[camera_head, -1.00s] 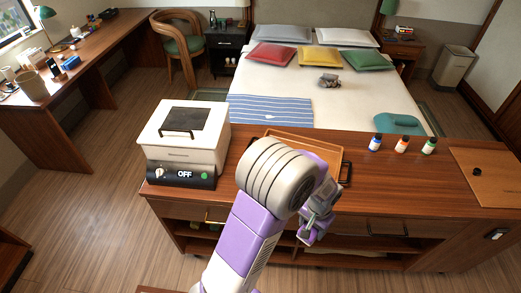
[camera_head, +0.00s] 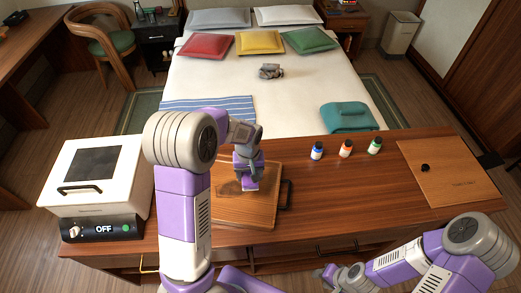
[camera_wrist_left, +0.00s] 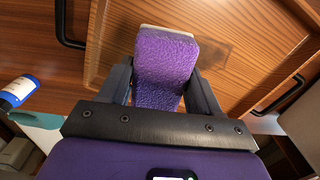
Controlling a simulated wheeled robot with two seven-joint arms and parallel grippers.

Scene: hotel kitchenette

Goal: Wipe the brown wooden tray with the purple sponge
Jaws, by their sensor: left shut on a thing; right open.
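The brown wooden tray (camera_head: 262,207) lies on the wooden counter, partly hidden behind my left arm. It also fills much of the left wrist view (camera_wrist_left: 272,48). My left gripper (camera_head: 247,174) is over the tray, shut on the purple sponge (camera_head: 250,184). In the left wrist view the sponge (camera_wrist_left: 165,62) sits between the two fingers, its pale side at the far end. A darker patch shows on the tray beside the sponge. I cannot tell whether the sponge touches the tray. My right gripper (camera_head: 338,277) is open and empty at the counter's front edge.
A white box appliance (camera_head: 95,172) marked OFF stands left of the tray. Three small bottles, one of them blue-labelled (camera_head: 317,151), stand behind and right of it. A wooden board (camera_head: 452,178) lies at the right. The counter between tray and board is clear.

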